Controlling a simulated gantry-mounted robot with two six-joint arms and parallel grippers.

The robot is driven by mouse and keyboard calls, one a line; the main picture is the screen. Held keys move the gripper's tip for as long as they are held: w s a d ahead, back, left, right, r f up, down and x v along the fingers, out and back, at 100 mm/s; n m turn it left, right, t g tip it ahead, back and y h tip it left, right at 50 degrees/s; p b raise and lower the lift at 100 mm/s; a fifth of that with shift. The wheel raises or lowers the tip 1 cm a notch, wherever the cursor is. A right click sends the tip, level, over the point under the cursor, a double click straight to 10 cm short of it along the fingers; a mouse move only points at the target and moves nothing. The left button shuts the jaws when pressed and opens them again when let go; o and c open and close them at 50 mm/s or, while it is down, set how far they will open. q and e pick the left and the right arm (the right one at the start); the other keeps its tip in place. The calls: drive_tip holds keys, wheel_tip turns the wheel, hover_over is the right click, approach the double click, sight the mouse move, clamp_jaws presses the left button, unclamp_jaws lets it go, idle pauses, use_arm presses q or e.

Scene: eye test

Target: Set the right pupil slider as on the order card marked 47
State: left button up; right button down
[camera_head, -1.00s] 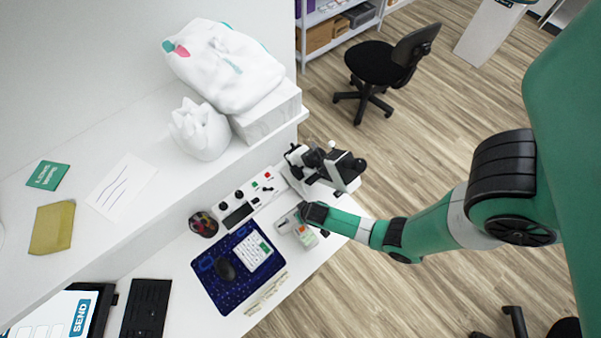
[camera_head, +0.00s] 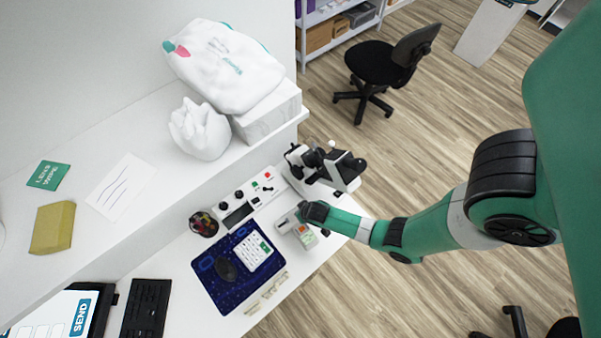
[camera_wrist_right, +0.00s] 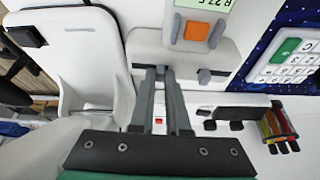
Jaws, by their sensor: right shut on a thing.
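The pupil meter (camera_head: 304,234) is a small white device on the desk, with an orange button and a lit display. In the right wrist view, its display (camera_wrist_right: 207,5) shows upside-down figures beginning with R, cut off by the frame edge. The meter's front (camera_wrist_right: 185,52) carries two small grey slider knobs. My right gripper (camera_wrist_right: 160,74) is shut on one slider knob, which its fingertips mostly hide. The other slider knob (camera_wrist_right: 204,76) stands free beside it. The gripper (camera_head: 300,213) also reaches the meter in the head view. I cannot make out a card marked 47. My left gripper is out of view.
A black-and-white optical instrument (camera_head: 325,168) stands close behind the gripper. A control panel (camera_head: 243,202), a pen cup (camera_head: 203,224) and a blue mat (camera_head: 213,290) with mouse and keypad lie to the left. A teal card (camera_head: 48,175) lies on the upper shelf, its text unreadable.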

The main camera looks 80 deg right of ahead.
drive_tip(key=shift+s+d, duration=0.9)
drive_tip(key=shift+d, duration=0.1)
drive_tip(key=c, duration=0.9)
unclamp_jaws()
drive_tip(key=p+v, duration=0.7)
drive_tip(key=v, duration=0.4)
drive_tip(key=shift+a+r, duration=0.15)
drive_tip(key=shift+r, duration=0.15)
